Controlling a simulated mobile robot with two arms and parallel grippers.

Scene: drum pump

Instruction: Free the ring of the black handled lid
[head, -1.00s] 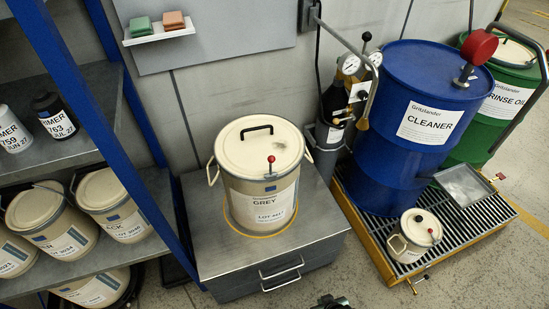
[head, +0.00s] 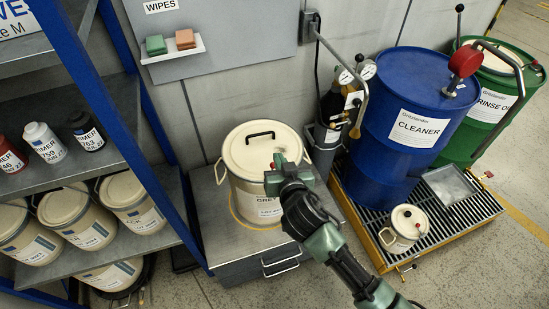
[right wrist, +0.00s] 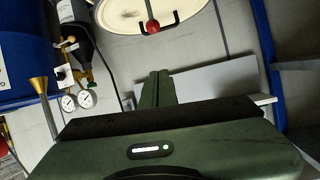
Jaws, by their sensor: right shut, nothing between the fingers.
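The cream bucket labelled GREY (head: 246,199) stands on the grey cabinet in the head view. Its cream lid (head: 240,150) has a black handle (head: 260,134) on top and a ring round its rim. My right gripper (head: 281,161) is shut and empty, over the right front of the bucket; the arm hides part of the label. The ring's red-knobbed lever is mostly hidden there. In the right wrist view, the red knob (right wrist: 153,27) shows before the lid (right wrist: 198,6), beyond the shut fingers (right wrist: 160,76) and apart from them. My left gripper is out of view.
The cabinet (head: 228,251) has a drawer handle in front. A blue shelf post (head: 150,140) stands left. To the right are a gas bottle with gauges (head: 345,77), a blue drum (head: 400,90) and a smaller cream bucket (head: 402,232) on a grated pallet.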

